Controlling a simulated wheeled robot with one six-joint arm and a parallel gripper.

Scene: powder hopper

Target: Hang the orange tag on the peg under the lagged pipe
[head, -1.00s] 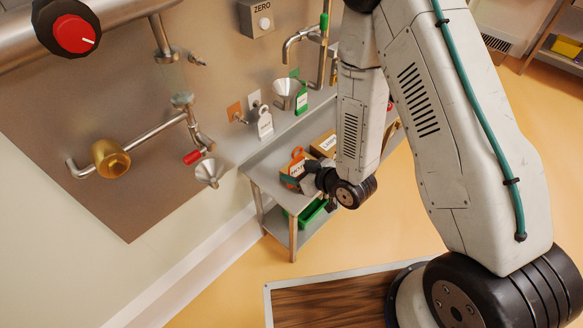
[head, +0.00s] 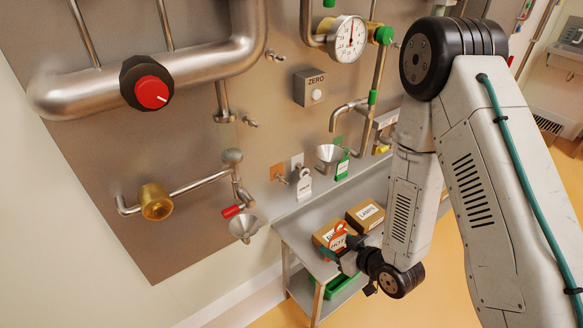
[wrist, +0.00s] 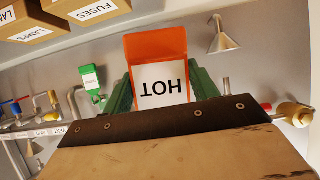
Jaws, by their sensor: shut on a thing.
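The orange tag, lettered HOT (wrist: 158,52), is between the green fingers of my gripper (wrist: 160,92), which is shut on it. In the head view the orange tag (head: 338,238) and my gripper (head: 347,259) are by the boxes over the steel bench, apart from the wall. The thick silver pipe (head: 190,67), which looks like the lagged pipe, runs across the upper left of the wall panel. Small bare pegs stick out below and beside it, one peg (head: 249,121) under its right part and another (head: 276,56) to the right of its bend.
An orange plate with a peg (head: 277,173), a white tag (head: 304,186) and a green tag (head: 342,166) are in a row on the wall. Funnels (head: 243,229), a brass fitting (head: 157,203) and a red knob (head: 151,92) stick out. Cardboard boxes (head: 365,216) stand on the bench.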

